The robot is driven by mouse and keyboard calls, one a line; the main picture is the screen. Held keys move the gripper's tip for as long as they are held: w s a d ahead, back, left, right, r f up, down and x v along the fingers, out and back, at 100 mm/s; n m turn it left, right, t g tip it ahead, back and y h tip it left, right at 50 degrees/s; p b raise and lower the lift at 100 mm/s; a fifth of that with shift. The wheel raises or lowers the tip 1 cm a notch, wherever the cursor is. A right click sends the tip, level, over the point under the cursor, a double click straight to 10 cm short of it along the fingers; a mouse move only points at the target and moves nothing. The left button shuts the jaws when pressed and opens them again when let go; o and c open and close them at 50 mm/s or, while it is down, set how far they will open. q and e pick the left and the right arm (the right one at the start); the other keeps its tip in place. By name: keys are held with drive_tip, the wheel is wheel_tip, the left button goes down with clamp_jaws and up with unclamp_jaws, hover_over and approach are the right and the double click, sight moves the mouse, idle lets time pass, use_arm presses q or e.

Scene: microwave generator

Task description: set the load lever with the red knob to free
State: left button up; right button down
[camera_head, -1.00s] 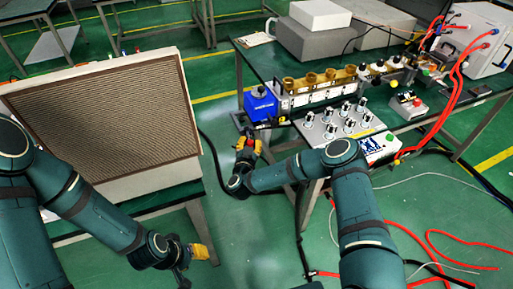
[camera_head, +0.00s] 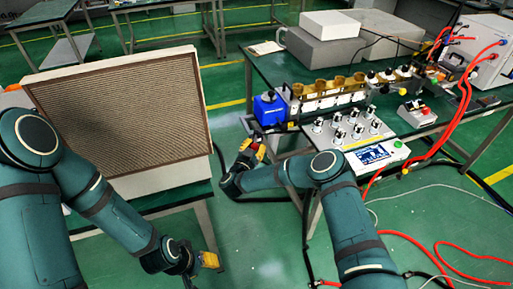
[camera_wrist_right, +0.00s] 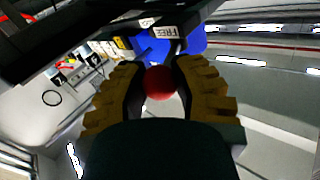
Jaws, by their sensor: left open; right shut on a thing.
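The red knob (camera_wrist_right: 160,83) shows in the right wrist view, between the yellow-brown fingers of my right gripper (camera_wrist_right: 160,92), which is shut on it. Behind it is the blue unit (camera_wrist_right: 170,45), with a white label reading FREE (camera_wrist_right: 166,31) on the dark part above. The lever itself is hidden. In the head view the blue unit (camera_head: 269,108) stands at the left end of the bench equipment, and my right gripper (camera_head: 254,150) is just in front of and below it. My left gripper (camera_head: 208,261) is open and empty, low beside the left table.
A control panel with several knobs (camera_head: 352,133) stands right of my right gripper, near my forearm. A framed brown mesh panel (camera_head: 125,115) stands on the left table. Red cables (camera_head: 440,245) lie on the floor at right. The floor between the tables is mostly clear.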

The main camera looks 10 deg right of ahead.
drive_tip(key=shift+r, duration=0.1)
drive_tip(key=c, duration=0.6)
unclamp_jaws()
drive_tip(key=shift+c, duration=0.2)
drive_tip(key=v, duration=1.2)
drive_tip(key=shift+o, duration=0.2)
